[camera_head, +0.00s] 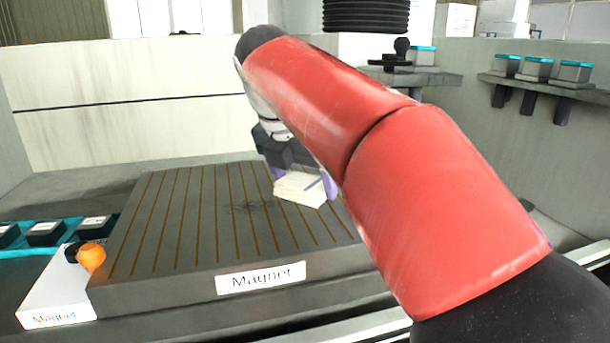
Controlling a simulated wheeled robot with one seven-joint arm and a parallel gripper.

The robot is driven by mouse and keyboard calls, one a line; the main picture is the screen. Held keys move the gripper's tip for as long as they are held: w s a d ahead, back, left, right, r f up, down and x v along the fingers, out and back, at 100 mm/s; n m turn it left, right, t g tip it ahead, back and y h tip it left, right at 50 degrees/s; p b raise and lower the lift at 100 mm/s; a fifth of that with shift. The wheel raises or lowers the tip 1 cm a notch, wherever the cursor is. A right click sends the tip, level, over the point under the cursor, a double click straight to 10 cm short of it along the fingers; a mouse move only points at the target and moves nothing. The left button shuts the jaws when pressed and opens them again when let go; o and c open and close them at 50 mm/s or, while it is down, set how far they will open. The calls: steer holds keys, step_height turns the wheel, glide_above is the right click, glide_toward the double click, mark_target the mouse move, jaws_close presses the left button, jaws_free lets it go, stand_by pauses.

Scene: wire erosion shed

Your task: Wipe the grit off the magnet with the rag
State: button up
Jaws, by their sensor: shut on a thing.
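The magnet (165,255) is a broad grey block with thin orange-brown lines along its top and a "Magnet" label on its front face. A dark patch of grit (252,207) lies on its top, right of the middle. My red arm hides the magnet's right side.
A white box (62,290) labelled "Magnet" with an orange knob (91,256) stands at the magnet's left front. A teal tray (40,238) with dark blocks is at far left. Shelves (540,83) with teal-topped blocks hang at right. A black ribbed cylinder (365,15) hangs above.

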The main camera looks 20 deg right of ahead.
mark_target(284, 184)
steer(key=shift+a+f, duration=0.2)
steer(key=shift+a, duration=1.4)
steer(key=shift+a+r, duration=0.2)
steer(key=shift+a, duration=3.7)
steer(key=shift+a+f, duration=0.2)
steer(key=shift+a, duration=4.35)
steer(key=shift+r, duration=0.15)
steer(key=shift+r, duration=1.45)
steer(key=shift+s, duration=0.1)
